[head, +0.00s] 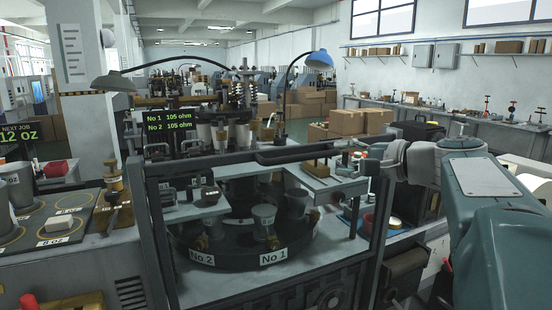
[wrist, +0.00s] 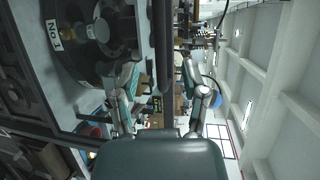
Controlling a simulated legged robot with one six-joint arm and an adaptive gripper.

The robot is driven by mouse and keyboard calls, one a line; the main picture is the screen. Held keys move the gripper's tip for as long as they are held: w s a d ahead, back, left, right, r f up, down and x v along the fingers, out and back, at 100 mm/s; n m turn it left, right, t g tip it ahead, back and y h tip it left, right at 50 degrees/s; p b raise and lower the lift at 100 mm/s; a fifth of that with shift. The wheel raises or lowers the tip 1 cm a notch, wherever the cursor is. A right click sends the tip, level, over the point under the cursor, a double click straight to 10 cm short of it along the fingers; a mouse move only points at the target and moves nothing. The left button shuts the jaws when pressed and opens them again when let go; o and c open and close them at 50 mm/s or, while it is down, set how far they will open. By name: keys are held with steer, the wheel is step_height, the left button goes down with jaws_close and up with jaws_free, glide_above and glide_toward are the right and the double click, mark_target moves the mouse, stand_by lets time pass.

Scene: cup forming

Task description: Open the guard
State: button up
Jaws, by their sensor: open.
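The guard (head: 151,240) is a dark grey frame across the front of the cup machine, with a post at each side and open space between. A thick dark handle bar (head: 305,153) runs along its top right part. The bar also shows in the wrist view (wrist: 162,45), running up the picture between my two fingers. My gripper (head: 345,157) is open at the right end of the bar, coming from the right. In the wrist view my gripper (wrist: 148,72) has its fingers spread, one on each side of the bar. I cannot tell whether either finger touches it.
Behind the guard is a round turntable (head: 228,262) with metal cups and labels No 1 and No 2. A small shelf (head: 325,183) sits beneath the bar's right end. A bench with cups (head: 59,223) stands left. A blue lamp (head: 319,60) hangs behind.

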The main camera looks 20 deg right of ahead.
mark_target(308, 158)
steer(key=x, duration=0.9)
steer(key=shift+w+a+f, duration=0.1)
steer(key=shift+w+a, duration=0.05)
steer(key=shift+w, duration=0.05)
jaws_close()
